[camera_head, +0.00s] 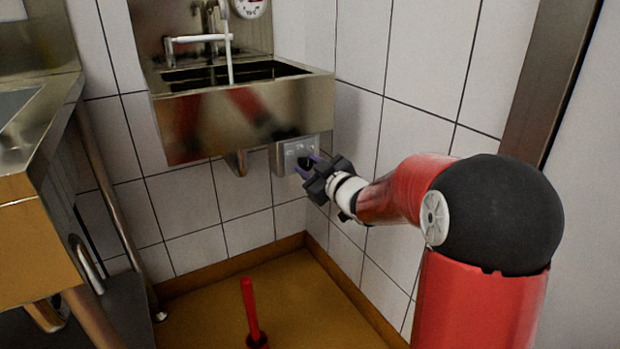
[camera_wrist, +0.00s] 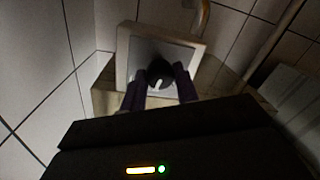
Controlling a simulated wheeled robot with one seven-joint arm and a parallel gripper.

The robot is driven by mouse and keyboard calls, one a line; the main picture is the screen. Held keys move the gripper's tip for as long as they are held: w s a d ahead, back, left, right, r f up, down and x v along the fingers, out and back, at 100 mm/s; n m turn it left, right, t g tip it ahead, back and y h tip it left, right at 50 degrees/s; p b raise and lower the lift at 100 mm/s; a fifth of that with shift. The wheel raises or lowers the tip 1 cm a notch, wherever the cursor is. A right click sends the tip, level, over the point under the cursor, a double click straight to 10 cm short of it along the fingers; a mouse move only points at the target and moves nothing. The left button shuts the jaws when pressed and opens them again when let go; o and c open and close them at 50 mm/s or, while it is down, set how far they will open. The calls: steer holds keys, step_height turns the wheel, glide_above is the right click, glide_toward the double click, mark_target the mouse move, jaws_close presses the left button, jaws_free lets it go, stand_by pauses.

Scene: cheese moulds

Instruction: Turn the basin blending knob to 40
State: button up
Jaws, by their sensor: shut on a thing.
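The blending knob is a dark round knob (camera_wrist: 160,75) with a white pointer mark, set on a pale grey panel (camera_wrist: 143,50) in the wrist view. In the head view the panel (camera_head: 297,148) is on a box below the right side of the steel basin (camera_head: 250,112). My gripper (camera_head: 306,166) reaches the panel from the right. In the wrist view its two dark fingers (camera_wrist: 158,88) stand on either side of the knob and are shut on it. The scale around the knob is too small and dim to read.
A white-handled tap (camera_head: 200,40) stands over the basin, with water or a white spout below it. A round dial (camera_head: 250,7) hangs above. Tiled walls (camera_head: 362,130) meet close to my arm. A steel counter (camera_head: 40,140) stands left, and a red-handled tool (camera_head: 252,312) stands on the floor.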

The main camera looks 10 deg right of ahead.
steer(key=shift+f+n+b, duration=0.1)
steer(key=shift+n+b, duration=0.7)
steer(key=shift+n, duration=0.1)
steer(key=o, duration=0.9)
steer(key=shift+o, duration=0.2)
steer(key=v, duration=0.7)
steer(key=shift+s, duration=0.4)
steer(key=shift+d, duration=0.1)
